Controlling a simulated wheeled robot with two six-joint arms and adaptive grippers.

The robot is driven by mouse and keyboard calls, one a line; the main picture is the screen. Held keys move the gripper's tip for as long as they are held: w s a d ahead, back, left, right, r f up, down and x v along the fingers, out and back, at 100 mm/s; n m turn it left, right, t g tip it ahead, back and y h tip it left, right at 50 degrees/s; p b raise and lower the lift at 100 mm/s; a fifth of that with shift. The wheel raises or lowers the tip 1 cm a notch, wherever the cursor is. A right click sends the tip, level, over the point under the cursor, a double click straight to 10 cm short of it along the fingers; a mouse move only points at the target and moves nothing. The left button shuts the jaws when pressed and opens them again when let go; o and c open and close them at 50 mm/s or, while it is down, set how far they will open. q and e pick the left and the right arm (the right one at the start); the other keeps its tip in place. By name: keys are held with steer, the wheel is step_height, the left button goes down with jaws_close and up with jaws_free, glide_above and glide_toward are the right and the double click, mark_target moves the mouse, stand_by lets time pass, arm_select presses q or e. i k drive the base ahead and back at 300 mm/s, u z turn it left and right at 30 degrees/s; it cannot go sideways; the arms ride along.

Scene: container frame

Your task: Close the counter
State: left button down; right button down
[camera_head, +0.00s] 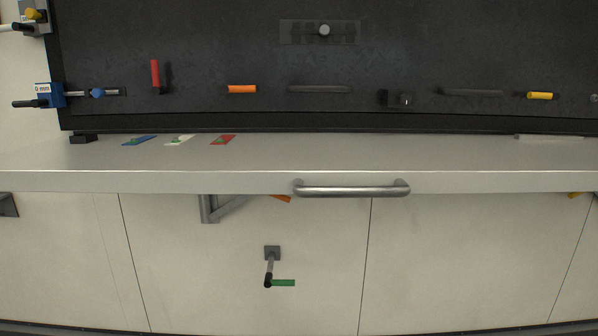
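The counter (440,153) is a light grey, flat shelf that spans the whole width of the head view. It stands out level from the front, and its top surface is visible. A metal bar handle (351,189) is fixed to its front edge (200,182), a little right of centre. A grey angled bracket (210,208) shows below the counter at left of centre. Neither of my grippers is in view, and nothing touches the handle.
A dark panel (220,60) with red, orange and yellow levers rises behind the counter. Blue, white and red flat tags (180,140) lie at the counter's back left. The space before the handle is clear.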

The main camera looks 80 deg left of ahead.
mark_target(305, 166)
steer(key=k, duration=0.3)
steer(key=u, duration=1.1)
